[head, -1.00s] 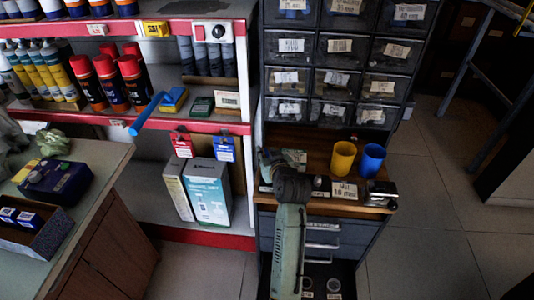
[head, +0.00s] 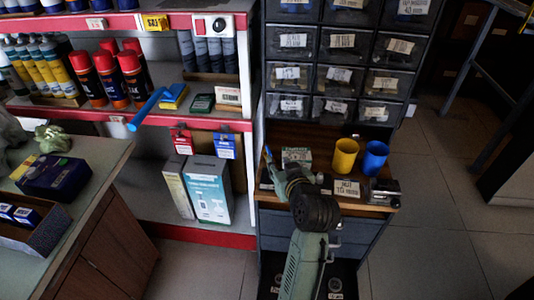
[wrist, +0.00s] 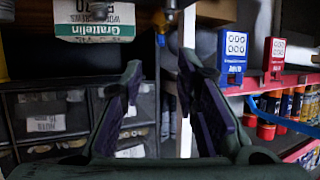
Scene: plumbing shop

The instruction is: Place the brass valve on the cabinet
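I cannot pick out the brass valve in either view. The cabinet is the dark drawer unit with a wooden worktop (head: 405,168) in the middle of the head view. My gripper (head: 271,163) is over the left part of this worktop, pointing up and left in the head view. In the wrist view my gripper (wrist: 158,72) has its two fingers well apart, with nothing seen between them. Small parts at the top edge of the wrist view are cut off and unclear. My arm hides part of the cabinet's front.
A yellow cup (head: 344,156), a blue cup (head: 374,158), a labelled box (head: 297,156) and a dark metal object (head: 384,190) stand on the worktop. Small drawers (head: 341,41) rise behind. Red-edged shelves (head: 190,124) are left; a counter (head: 100,160) stands front left.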

